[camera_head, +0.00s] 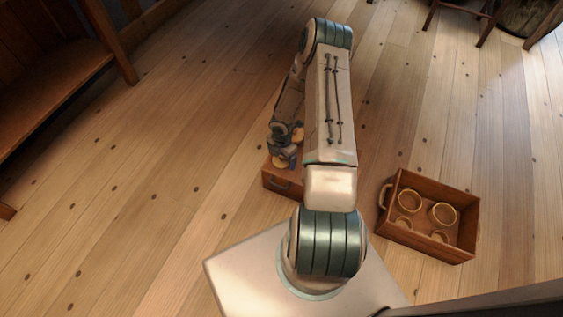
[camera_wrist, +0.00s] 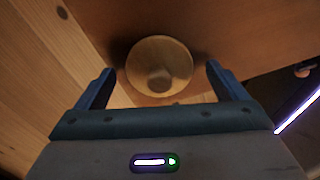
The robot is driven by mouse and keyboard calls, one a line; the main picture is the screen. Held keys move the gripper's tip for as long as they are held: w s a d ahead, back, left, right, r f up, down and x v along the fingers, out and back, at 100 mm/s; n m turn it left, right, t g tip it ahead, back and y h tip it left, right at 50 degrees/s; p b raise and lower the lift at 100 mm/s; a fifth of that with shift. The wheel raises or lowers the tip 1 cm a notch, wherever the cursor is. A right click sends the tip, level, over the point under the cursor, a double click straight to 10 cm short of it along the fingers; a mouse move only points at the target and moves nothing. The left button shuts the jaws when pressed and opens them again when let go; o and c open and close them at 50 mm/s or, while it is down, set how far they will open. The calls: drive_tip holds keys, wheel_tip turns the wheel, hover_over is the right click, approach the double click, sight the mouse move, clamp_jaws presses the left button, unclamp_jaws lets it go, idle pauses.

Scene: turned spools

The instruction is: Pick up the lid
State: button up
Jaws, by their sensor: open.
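A round, pale wooden piece (camera_wrist: 158,50), which I take to be the lid, shows in the wrist view on a reddish-brown wooden surface. It has a darker round patch near its middle; I cannot tell if that is a knob or a shadow. My gripper (camera_wrist: 159,70) is open, with one finger to each side of the piece and its tips apart from it. In the head view my gripper (camera_head: 286,140) is low over a small brown wooden box (camera_head: 281,182) left of my arm. Pale round wooden bits show beside the gripper there, partly hidden.
A brown open crate (camera_head: 425,247) with side handles and several ring-shaped wooden pieces stands on the floor to the right. A wooden shelf unit (camera_head: 60,75) is at the upper left. Chair legs show at the top right. The plank floor at left is clear.

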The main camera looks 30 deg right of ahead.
drive_tip(key=shift+r, duration=0.1)
drive_tip(key=shift+c, duration=0.3)
drive_tip(key=c, duration=1)
drive_tip(key=shift+r, duration=0.1)
